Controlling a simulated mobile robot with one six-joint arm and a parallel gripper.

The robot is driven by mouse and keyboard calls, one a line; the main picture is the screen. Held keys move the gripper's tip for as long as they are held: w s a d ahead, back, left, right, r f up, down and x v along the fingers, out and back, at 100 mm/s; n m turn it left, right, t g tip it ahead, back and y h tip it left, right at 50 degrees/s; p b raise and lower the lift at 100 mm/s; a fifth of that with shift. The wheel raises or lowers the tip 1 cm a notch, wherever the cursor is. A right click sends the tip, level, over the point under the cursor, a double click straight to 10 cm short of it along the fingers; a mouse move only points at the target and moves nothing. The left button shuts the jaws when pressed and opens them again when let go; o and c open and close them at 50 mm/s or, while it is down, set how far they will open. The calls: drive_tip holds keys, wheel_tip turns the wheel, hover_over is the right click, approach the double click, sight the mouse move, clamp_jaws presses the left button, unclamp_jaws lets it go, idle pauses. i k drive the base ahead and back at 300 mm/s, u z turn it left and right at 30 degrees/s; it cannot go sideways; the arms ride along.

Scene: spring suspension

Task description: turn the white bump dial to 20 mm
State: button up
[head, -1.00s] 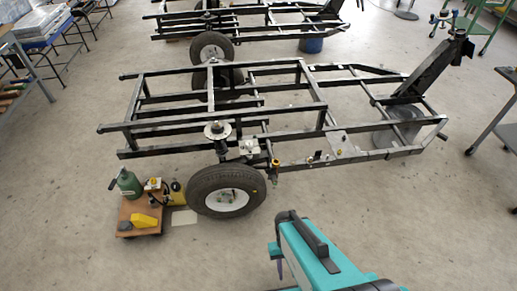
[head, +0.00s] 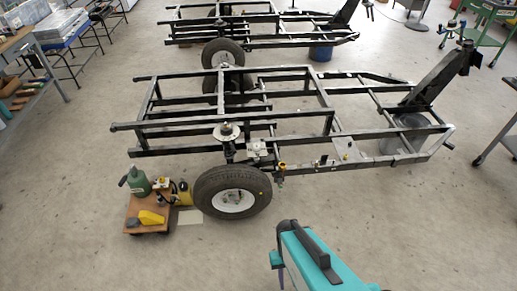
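A small white block (head: 257,147) sits on the near rail of a black trailer frame (head: 180,150), behind the wheel. A second small white piece with a yellow top (head: 161,183) sits on a wooden dolly left of the wheel. Both are too small to show dial marks, so I cannot tell which, if either, is the bump dial. My teal and white arm end (head: 300,255) is at the bottom centre, well in front of the frame and apart from it. A dark slim part of my gripper (head: 280,276) hangs at its left; its fingers cannot be made out.
A tyre with a white hub (head: 233,192) stands at the frame's near side. Benches stand at left and right. The floor in front is clear.

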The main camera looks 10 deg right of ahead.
sight(256, 146)
drive_tip(key=u, duration=0.05)
drive_tip(key=i, duration=0.9)
